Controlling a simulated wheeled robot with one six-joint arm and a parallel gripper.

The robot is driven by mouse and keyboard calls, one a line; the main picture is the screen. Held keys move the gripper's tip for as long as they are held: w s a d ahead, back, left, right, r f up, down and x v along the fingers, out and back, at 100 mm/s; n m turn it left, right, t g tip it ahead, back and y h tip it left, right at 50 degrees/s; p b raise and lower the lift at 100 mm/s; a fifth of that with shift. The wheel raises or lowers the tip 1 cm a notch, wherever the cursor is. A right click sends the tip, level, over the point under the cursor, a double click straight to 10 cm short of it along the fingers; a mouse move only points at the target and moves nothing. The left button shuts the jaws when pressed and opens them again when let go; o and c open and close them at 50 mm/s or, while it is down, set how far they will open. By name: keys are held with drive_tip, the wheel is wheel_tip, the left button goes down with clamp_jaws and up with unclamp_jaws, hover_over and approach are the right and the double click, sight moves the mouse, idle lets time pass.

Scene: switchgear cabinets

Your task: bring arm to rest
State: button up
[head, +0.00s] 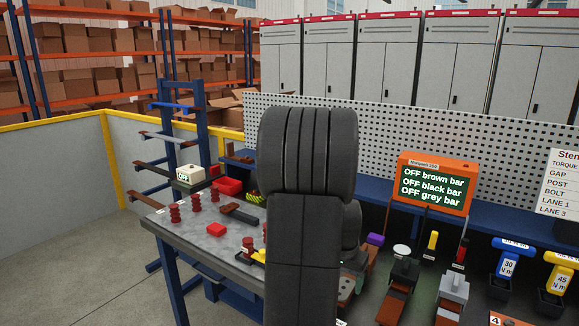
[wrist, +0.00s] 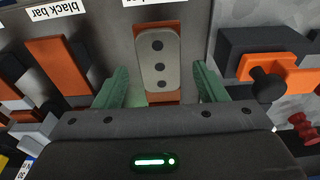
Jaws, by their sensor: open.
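My arm, dark grey and segmented, rises in the middle of the head view and hides part of the workbench (head: 205,241). My gripper is hidden behind it there. In the wrist view my gripper (wrist: 160,92) is open, its two green fingers spread wide. A grey plate with three dark holes (wrist: 158,60) lies between and beyond the fingers, on an orange-brown bar (wrist: 165,12). I see clear gaps between the plate and both fingers. I cannot tell the height of the fingers above it.
An orange display (head: 433,184) reads OFF for brown, black and grey bars. Red insulators (head: 196,203) and a red bin (head: 228,187) stand on the bench. Blue and yellow torque tools (head: 508,260) stand at right. An orange part with a black knob (wrist: 268,80) lies right of my gripper. Open floor lies left.

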drive_tip(key=shift+w+r, duration=0.1)
drive_tip(key=shift+r, duration=0.9)
drive_tip(key=shift+f, duration=0.1)
